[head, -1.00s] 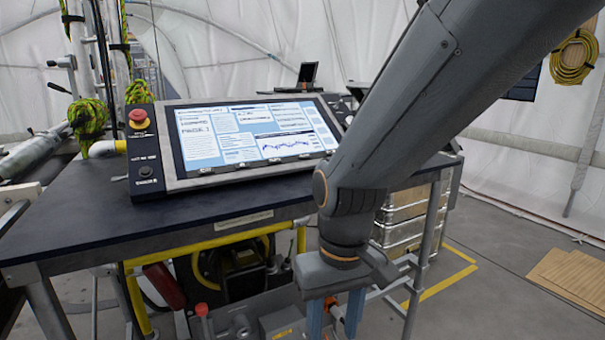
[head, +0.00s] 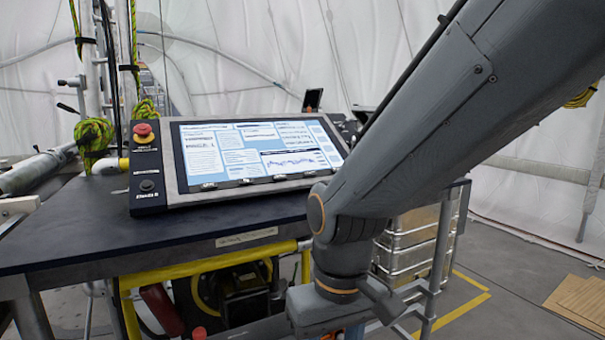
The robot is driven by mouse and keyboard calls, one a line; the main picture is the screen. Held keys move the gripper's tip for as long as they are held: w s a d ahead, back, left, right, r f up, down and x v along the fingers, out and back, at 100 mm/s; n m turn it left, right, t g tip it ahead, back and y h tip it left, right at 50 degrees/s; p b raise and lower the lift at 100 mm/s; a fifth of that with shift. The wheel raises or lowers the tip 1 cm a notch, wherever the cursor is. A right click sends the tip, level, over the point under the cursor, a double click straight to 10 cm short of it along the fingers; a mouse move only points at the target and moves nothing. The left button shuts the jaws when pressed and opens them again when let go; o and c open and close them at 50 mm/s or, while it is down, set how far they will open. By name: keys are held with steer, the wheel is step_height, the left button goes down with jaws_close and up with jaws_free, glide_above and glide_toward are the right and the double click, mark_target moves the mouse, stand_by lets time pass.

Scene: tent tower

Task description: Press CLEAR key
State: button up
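The console (head: 172,160) is a tilted panel with a lit screen (head: 250,150) on the dark table. Small key-like marks (head: 245,182) run along the screen's lower edge; their labels are too small to read, so I cannot tell which is CLEAR. The left strip of the console carries a red mushroom button (head: 142,130) and a black round button (head: 147,186). My gripper (head: 338,334) hangs low in front of the table's front edge, below and to the right of the screen. Its fingers are nearly all cut off by the picture's bottom edge.
The dark tabletop (head: 90,225) is clear in front of the console. A yellow rail (head: 205,265) runs under its front edge. Stacked metal cases (head: 412,245) stand behind my arm, beside a grey upright post (head: 443,250). Poles with green rope (head: 93,133) stand at left.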

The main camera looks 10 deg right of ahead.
jaws_close()
stand_by(1.5)
